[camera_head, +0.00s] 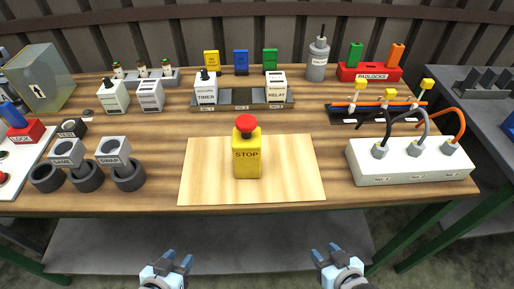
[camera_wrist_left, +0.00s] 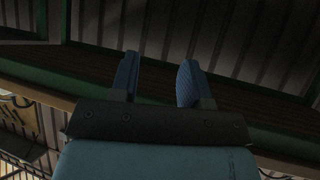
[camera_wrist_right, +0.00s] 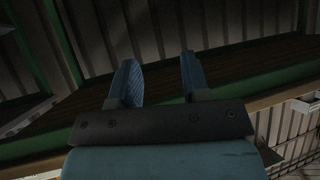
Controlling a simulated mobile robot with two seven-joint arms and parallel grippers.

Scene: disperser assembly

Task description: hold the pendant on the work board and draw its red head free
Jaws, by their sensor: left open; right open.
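The pendant (camera_head: 247,157) is a yellow box labelled STOP. It stands upright on the pale wooden work board (camera_head: 205,170) in the middle of the table. Its red head (camera_head: 245,124) sits on top of the yellow body. My left gripper (camera_head: 179,262) is open and empty, in front of the table and left of the pendant. It also shows in the left wrist view (camera_wrist_left: 158,80), with nothing between its fingers. My right gripper (camera_head: 327,252) is open and empty, in front of the table and right of the pendant. The right wrist view shows its fingers apart (camera_wrist_right: 158,80).
Left of the board stand grey cups (camera_head: 87,177) with SAME and SWAP blocks. A white box with cables (camera_head: 410,168) stands to the right. Behind the board is a rack (camera_head: 240,98) with TIMER and RELAY modules. The board is otherwise clear.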

